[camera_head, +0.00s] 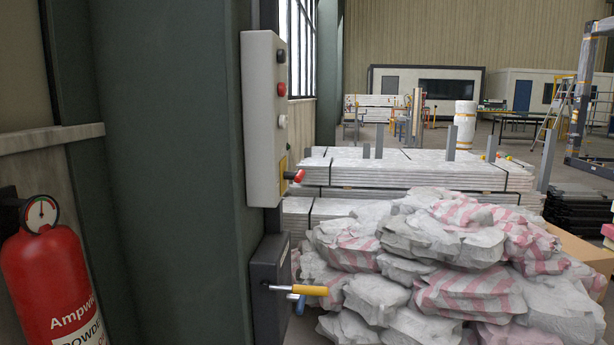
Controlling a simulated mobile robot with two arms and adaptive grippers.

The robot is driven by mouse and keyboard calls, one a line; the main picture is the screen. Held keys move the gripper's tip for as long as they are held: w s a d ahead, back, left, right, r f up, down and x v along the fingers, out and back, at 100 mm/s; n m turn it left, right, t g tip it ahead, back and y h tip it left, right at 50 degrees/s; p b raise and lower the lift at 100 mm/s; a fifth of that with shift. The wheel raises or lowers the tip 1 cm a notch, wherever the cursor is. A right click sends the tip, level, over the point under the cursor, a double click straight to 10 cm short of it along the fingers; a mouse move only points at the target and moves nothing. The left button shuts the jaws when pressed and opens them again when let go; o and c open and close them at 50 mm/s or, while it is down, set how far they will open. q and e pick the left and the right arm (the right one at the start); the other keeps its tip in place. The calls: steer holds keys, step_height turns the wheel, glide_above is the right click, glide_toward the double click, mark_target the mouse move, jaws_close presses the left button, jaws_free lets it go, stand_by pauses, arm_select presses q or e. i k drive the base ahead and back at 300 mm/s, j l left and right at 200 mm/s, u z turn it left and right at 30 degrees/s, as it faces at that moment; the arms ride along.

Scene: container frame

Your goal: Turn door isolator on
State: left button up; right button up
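A light grey control box (261,118) is fixed to the dark green column, seen nearly side-on. Its front has a black button (281,56), a red button (281,89) and a white button (282,121). Neither of my grippers shows in the head view.
A red fire extinguisher (54,285) stands at the lower left. The green column (160,180) fills the left side. A heap of grey and pink-striped sacks (459,285) and strapped stacks of panels (430,170) lie right of the boxes. A yellow ladder (553,110) stands far back.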

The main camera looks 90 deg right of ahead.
mark_target(298, 177)
steer(key=z, duration=2.2)
